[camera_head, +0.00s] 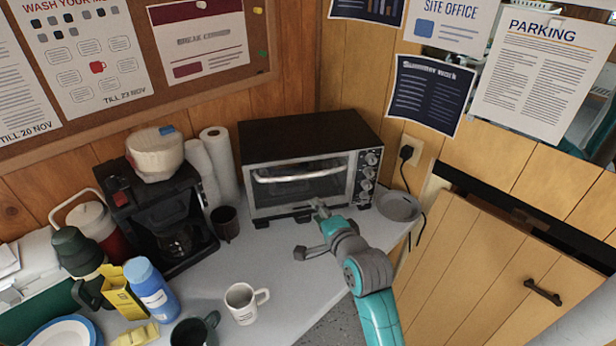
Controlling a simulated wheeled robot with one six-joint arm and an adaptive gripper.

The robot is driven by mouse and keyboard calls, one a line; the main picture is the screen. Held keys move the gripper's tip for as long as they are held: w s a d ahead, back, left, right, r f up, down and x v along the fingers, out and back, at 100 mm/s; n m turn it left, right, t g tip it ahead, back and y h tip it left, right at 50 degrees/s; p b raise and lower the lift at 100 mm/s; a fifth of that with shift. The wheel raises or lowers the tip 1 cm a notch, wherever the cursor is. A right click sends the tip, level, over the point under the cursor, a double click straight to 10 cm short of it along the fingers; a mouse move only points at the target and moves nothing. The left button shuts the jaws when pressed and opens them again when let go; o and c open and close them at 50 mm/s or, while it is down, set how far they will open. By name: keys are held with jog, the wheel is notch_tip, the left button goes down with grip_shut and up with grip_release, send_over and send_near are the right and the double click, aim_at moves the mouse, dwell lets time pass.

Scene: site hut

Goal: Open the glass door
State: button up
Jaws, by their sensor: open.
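The toaster oven (310,150) stands at the back of the counter against the corner walls, with a dark top and a silver front. Its glass door (300,189) is shut, with a bright horizontal handle (303,174) along the door's upper edge. Control knobs (367,172) run down the right of the front. My gripper (309,231) is open and empty. It is in front of the oven, lower in the picture than the handle and apart from it. One finger points up toward the oven's lower front edge; the other is spread to the left.
A black coffee maker (165,205), paper rolls (215,165) and a dark cup (226,223) stand left of the oven. A white mug (245,302) and blue bottle (150,290) are nearer. Grey plates (398,206) lie right of the oven. Mid-counter is fairly clear.

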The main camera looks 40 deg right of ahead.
aim_at(309, 177)
jog(key=shift+m+h, duration=0.3)
jog(key=shift+m, duration=0.6)
jog(key=w+d, duration=0.2)
jog(key=w, duration=0.2)
jog(key=w+d, duration=0.2)
jog(key=w, duration=0.2)
jog(key=w+d+r, duration=0.1)
jog(key=w+d, duration=0.1)
jog(key=w, duration=0.2)
jog(key=shift+d, duration=0.35)
grip_shut()
